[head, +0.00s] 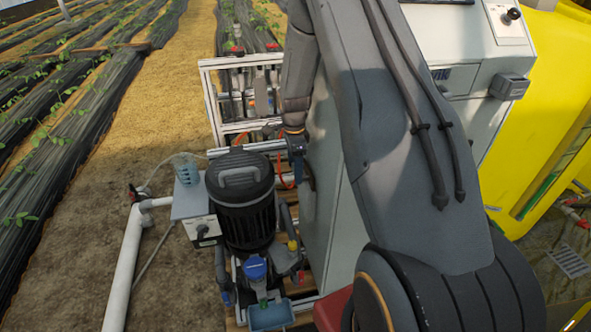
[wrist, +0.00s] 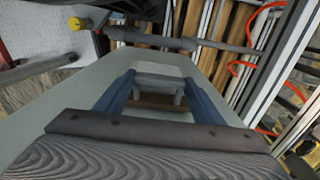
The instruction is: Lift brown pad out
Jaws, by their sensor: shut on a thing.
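My gripper (wrist: 156,78) shows in the wrist view with two blue fingers reaching forward from a dark ridged body. The fingers are shut on a pale grey, speckled block (wrist: 157,70) between their tips. A narrow brown strip (wrist: 158,102) shows just below this block, between the fingers. I cannot tell whether this strip is the brown pad, or whether it is joined to the block. In the head view, the blue fingers of my gripper (head: 297,145) are small beside the grey cabinet, and what they hold is hidden.
A black motor (head: 240,205) and a blue-capped part (head: 256,268) stand left of the grey cabinet (head: 325,215). A beaker (head: 186,168) sits on a grey box. A metal frame (head: 213,105) stands behind. Orange hoses (wrist: 238,68) run along the right in the wrist view.

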